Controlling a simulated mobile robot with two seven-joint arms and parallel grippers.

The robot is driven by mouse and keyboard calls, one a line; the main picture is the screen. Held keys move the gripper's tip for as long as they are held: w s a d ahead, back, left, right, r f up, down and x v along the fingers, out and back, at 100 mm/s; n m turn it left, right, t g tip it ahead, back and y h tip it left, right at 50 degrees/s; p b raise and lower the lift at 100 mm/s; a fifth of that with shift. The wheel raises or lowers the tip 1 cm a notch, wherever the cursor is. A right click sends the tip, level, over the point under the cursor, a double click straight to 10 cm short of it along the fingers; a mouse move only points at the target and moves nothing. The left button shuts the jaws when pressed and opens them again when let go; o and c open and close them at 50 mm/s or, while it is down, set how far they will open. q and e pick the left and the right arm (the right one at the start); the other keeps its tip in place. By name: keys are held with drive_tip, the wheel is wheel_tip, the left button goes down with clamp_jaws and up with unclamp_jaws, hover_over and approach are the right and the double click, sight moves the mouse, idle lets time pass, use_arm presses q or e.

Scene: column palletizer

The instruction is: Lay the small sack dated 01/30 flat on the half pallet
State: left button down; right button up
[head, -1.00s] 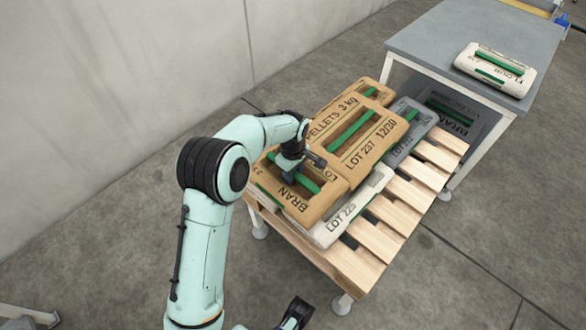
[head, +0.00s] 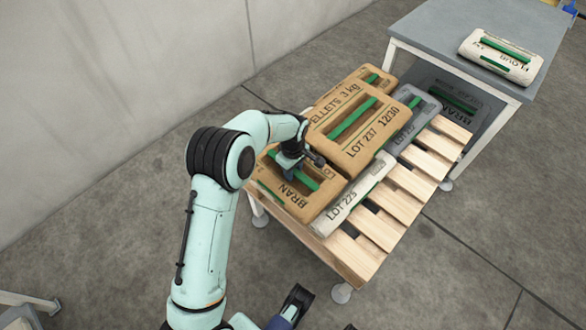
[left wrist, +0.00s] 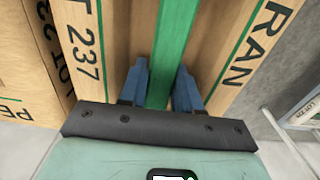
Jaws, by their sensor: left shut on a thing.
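My left gripper (head: 292,172) is shut on the green strip of a small brown BRAN sack (head: 306,205). In the left wrist view its fingers (left wrist: 160,86) stand on both sides of that green strip, and the sack (left wrist: 235,60) shows "237" and "RAN". No date on it is readable to me. The sack lies flat at the near left end of the half pallet (head: 372,232), beside a white LOT 225 sack (head: 352,200). I cannot tell whether it rests on the wood. A dark part at the bottom edge looks like my right gripper (head: 292,305), cut off.
A brown PELLETS sack (head: 355,122) dated 12/30, another brown sack (head: 372,78) and a grey sack (head: 413,125) are on the pallet. Bare slats show along its right side. A grey table (head: 440,40) with a pale sack (head: 500,55) stands behind, another grey sack (head: 452,103) below.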

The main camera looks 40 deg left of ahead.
use_arm(q)
drive_tip(key=shift+w+f, duration=0.1)
drive_tip(key=shift+w, duration=0.05)
use_arm(e)
drive_tip(key=shift+w+d+f, duration=0.1)
drive_tip(key=shift+w+f, duration=0.05)
drive_tip(key=shift+w, duration=0.05)
use_arm(q)
drive_tip(key=c, duration=0.8)
unclamp_jaws()
drive_tip(key=shift+f, duration=0.15)
wheel_tip(320, 180, up, 13)
drive_tip(key=p, duration=0.3)
use_arm(e)
drive_tip(key=s+a+r+g, duration=0.1)
drive_tip(key=s+a+r, duration=0.1)
drive_tip(key=s+r, duration=0.2)
drive_tip(key=shift+s+g+y, duration=0.3)
drive_tip(key=shift+s, duration=0.15)
drive_tip(key=shift+a, duration=0.1)
